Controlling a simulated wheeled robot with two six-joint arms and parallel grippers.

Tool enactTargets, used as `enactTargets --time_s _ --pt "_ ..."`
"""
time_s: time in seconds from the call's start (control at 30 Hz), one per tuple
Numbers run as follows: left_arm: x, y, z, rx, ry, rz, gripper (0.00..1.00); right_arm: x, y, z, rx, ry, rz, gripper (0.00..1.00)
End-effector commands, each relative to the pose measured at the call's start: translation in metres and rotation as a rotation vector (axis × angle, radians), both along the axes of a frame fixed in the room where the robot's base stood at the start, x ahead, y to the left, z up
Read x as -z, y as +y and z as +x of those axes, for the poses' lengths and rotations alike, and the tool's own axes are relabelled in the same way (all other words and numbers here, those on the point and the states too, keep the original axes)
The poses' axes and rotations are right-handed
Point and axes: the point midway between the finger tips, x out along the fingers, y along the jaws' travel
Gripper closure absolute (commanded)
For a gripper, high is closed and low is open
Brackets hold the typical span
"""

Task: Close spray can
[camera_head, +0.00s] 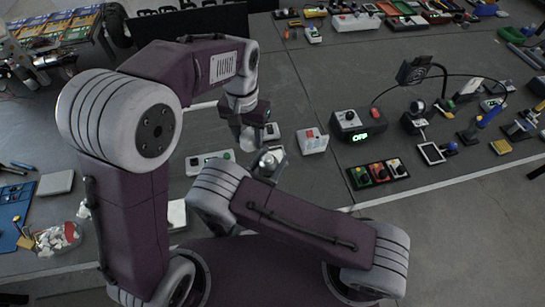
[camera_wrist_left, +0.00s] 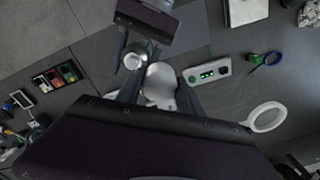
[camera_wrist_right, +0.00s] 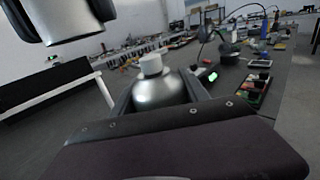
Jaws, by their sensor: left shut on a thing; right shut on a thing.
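My left gripper (camera_wrist_left: 158,92) is shut on a silvery-grey cap (camera_wrist_left: 160,78). The cap also shows at the upper left of the right wrist view (camera_wrist_right: 62,18), with dark fingers at its sides. My right gripper (camera_wrist_right: 163,98) is shut on the silver spray can (camera_wrist_right: 160,92), whose white nozzle (camera_wrist_right: 151,65) is bare and points up. The can also shows in the head view (camera_head: 268,161). The cap is apart from the can, higher and to the left of it in the right wrist view. My left gripper (camera_head: 248,140) is beside my right gripper (camera_head: 272,165) in the head view.
A white box with red marks (camera_head: 312,141) and a device with a green display (camera_head: 358,124) stand right of the grippers. A white device (camera_head: 208,162) lies left. A tray with coloured parts (camera_head: 378,173) lies at the right. Bare grey table lies between them.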

Motion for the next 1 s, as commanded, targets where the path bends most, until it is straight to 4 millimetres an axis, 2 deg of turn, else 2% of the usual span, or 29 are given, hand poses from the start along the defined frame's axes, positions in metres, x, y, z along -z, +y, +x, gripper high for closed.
enactTargets --time_s 0.03,0.1,0.23,0.67,1.0 --pt "-0.003 -0.015 -0.002 0.038 0.0 0.0 0.93 0.0 0.0 0.0 0.0 -0.001 -0.001 1.0" --pt "-0.006 -0.03 -0.008 0.08 0.001 0.001 0.93 0.0 0.0 0.0 0.0 -0.001 -0.001 1.0" --pt "-0.006 -0.045 -0.018 0.129 0.002 0.001 0.93 0.0 0.0 0.0 0.0 -0.001 -0.001 1.0" --pt "-0.004 -0.049 -0.021 0.141 0.001 0.001 0.93 0.0 0.0 0.0 0.0 -0.001 -0.001 1.0" --pt "0.027 -0.049 -0.021 0.14 0.003 0.001 0.93 0.0 0.0 0.0 0.0 -0.001 -0.001 1.0"
